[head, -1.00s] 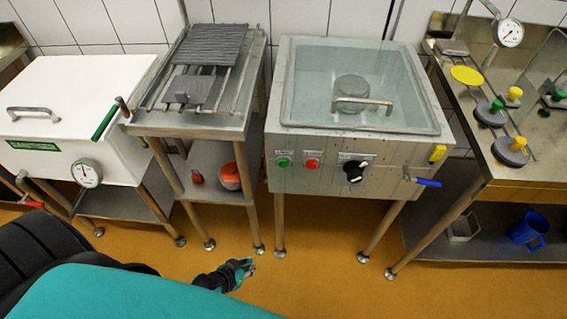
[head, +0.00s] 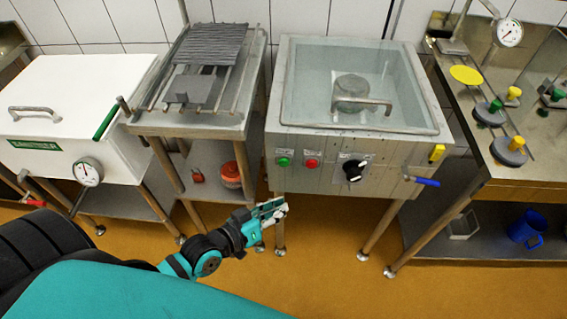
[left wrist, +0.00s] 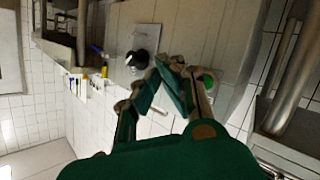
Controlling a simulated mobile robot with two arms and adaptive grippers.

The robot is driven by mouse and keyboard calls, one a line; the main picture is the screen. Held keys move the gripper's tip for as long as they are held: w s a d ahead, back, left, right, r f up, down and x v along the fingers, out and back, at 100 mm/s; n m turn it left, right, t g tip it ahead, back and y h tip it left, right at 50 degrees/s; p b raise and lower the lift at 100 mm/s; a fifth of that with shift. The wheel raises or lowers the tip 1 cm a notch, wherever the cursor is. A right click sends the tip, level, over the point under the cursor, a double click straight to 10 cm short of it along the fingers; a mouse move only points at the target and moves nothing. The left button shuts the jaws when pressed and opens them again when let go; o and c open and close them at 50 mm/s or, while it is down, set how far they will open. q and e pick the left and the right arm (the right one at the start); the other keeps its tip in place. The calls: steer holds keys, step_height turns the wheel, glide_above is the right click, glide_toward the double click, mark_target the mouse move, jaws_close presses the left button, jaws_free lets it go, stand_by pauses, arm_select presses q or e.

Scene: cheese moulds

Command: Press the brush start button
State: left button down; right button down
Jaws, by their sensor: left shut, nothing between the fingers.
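A steel washing unit (head: 340,182) with a glass lid stands in the middle of the head view. Its front carries a green button (head: 284,161), a red button (head: 312,164) and a black knob (head: 354,170). The button labels are too small to read. My left gripper (head: 281,207) is shut and empty, below and in front of the green button, not touching the panel. In the left wrist view, the green button (left wrist: 207,78) shows just beside the fingertips, and the knob (left wrist: 138,60) lies left of them. The red button is hidden there behind the fingers. My right gripper is not in view.
A blue-handled valve (head: 427,182) and a yellow latch (head: 437,153) stick out at the unit's right. A rack table (head: 190,125) and a white lidded tank (head: 80,85) stand left. A steel bench (head: 520,165) stands right. The floor in front is clear.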

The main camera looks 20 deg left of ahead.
mark_target(284, 162)
arm_select(q)
steer(key=w+a+b, duration=0.3)
steer(key=w, duration=0.5)
steer(key=shift+w, duration=0.15)
steer(key=shift+w, duration=0.15)
stand_by(1.5)
steer(key=shift+w+a, duration=0.15)
steer(key=shift+w, duration=0.1)
